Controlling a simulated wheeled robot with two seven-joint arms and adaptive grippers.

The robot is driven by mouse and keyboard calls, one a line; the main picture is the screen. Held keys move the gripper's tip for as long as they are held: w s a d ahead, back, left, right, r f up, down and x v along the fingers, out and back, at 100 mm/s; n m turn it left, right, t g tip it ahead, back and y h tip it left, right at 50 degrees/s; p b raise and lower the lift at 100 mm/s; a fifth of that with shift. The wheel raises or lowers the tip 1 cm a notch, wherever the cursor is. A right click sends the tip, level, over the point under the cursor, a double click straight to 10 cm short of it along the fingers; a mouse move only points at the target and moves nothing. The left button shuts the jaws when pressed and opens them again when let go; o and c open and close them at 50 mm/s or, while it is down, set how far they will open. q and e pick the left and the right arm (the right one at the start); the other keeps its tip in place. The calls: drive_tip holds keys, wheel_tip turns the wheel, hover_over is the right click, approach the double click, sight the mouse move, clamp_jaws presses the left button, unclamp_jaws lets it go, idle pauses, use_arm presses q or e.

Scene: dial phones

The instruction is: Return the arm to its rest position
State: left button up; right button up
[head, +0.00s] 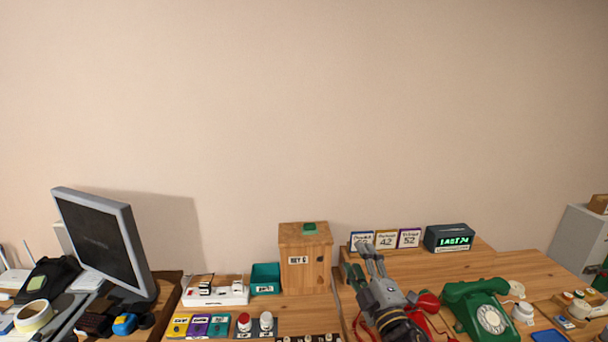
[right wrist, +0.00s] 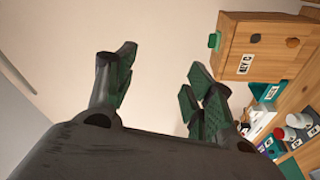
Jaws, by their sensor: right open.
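My right gripper (head: 364,262) is raised in front of the desk at the lower middle of the head view, its fingers pointing up and toward the wall. In the right wrist view its fingers (right wrist: 160,85) are spread apart with nothing between them. A red telephone (head: 428,302) is partly hidden behind my right arm. A green dial phone (head: 482,312) stands to the right of it, clear of the gripper. My left gripper is not in view.
A wooden key box (head: 305,262) stands left of my right gripper; it also shows in the right wrist view (right wrist: 262,45). Number cards (head: 386,239) and a digital display (head: 449,238) stand behind the phones. A monitor (head: 100,240) is at the left. The space above the desk is free.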

drive_tip(key=s+d+f+m+g+h, duration=0.3)
drive_tip(key=s+d+f+m+g, duration=0.15)
drive_tip(key=f, duration=0.35)
drive_tip(key=s+d+f+m+g+h, duration=0.25)
drive_tip(key=f+m, duration=0.25)
drive_tip(key=f, duration=0.3)
drive_tip(key=s+d+f+m+g+y, duration=0.1)
drive_tip(key=s+f+m+g, duration=0.2)
drive_tip(key=s+f+g, duration=0.45)
drive_tip(key=s+d+f+m+g+y, duration=0.15)
drive_tip(key=s+f, duration=0.25)
drive_tip(key=s, duration=0.7)
drive_tip(key=s+f+g+h+p, duration=0.1)
drive_tip(key=s+f+p, duration=0.2)
drive_tip(key=f, duration=2.8)
drive_tip(key=s+d+f+p, duration=0.1)
drive_tip(key=s+f, duration=0.7)
drive_tip(key=s, duration=0.3)
drive_tip(key=s+d+f+g+p, duration=0.1)
drive_tip(key=s+d+f, duration=0.1)
drive_tip(key=s+f, duration=0.6)
drive_tip(key=s, duration=0.3)
drive_tip(key=shift+f, duration=0.3)
